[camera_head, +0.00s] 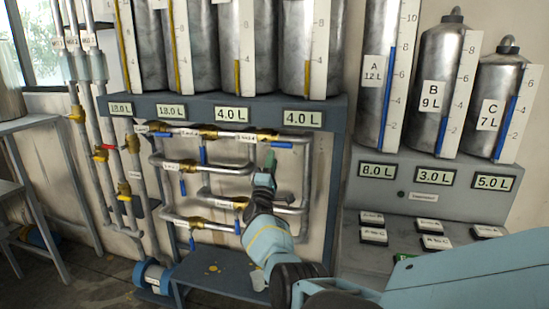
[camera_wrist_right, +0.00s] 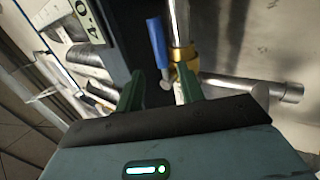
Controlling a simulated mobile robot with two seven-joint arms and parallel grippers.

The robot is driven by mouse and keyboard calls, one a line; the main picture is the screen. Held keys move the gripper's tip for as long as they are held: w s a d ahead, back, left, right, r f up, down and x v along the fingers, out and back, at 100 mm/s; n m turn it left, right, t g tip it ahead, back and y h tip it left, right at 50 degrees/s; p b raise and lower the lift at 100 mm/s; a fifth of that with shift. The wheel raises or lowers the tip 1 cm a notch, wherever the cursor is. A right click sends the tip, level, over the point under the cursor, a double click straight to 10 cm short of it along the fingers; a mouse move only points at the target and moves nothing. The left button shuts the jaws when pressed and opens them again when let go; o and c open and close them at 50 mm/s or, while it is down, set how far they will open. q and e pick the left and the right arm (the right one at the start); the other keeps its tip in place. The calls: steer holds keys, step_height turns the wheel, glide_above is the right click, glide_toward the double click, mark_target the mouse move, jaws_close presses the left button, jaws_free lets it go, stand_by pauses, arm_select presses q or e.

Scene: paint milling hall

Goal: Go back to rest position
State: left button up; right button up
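My right gripper (camera_head: 268,165) is raised in front of the pipe rack in the head view, near its upper right valve. In the right wrist view its two green fingers (camera_wrist_right: 160,90) stand apart. A brass valve (camera_wrist_right: 183,55) with a blue handle (camera_wrist_right: 157,40) shows beyond the fingertips. I see nothing held, and I cannot tell whether the fingers touch the valve. My right arm (camera_head: 268,243) reaches in from the lower right. My left gripper is in neither view.
The pipe rack (camera_head: 338,190) carries several blue-handled valves under metal tanks with level gauges. Cylinders A (camera_head: 382,70), B (camera_head: 435,90) and C (camera_head: 495,105) stand at right above a panel with labelled buttons (camera_head: 435,242). A blue pump (camera_head: 152,277) and a grey table (camera_head: 30,124) are at left.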

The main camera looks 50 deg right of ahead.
steer(key=shift+f, duration=0.1)
stand_by(0.5)
steer(key=s+a+f+n+t+y, duration=0.25)
steer(key=a+f+t+y, duration=0.25)
steer(key=a+f+y, duration=0.55)
steer(key=s+a+f+n+t+y, duration=0.1)
steer(key=a+f+n+t+y, duration=0.45)
steer(key=f, duration=0.75)
steer(key=s+a+f+m+g+y, duration=0.45)
steer(key=s+a+f, duration=0.8)
steer(key=a, duration=0.35)
steer(key=s+a+f+m+g+y, duration=0.2)
steer(key=s+a+m+g, duration=0.1)
steer(key=s+a, duration=0.5)
steer(key=s+a+f+m+g+y, duration=0.2)
steer(key=s+a, duration=0.7)
steer(key=s, duration=0.6)
steer(key=shift+s+a+f+m+g, duration=0.15)
steer(key=shift+f+m+g, duration=0.5)
steer(key=shift+g, duration=0.25)
steer(key=shift+s+d, duration=0.15)
steer(key=shift+d, duration=0.05)
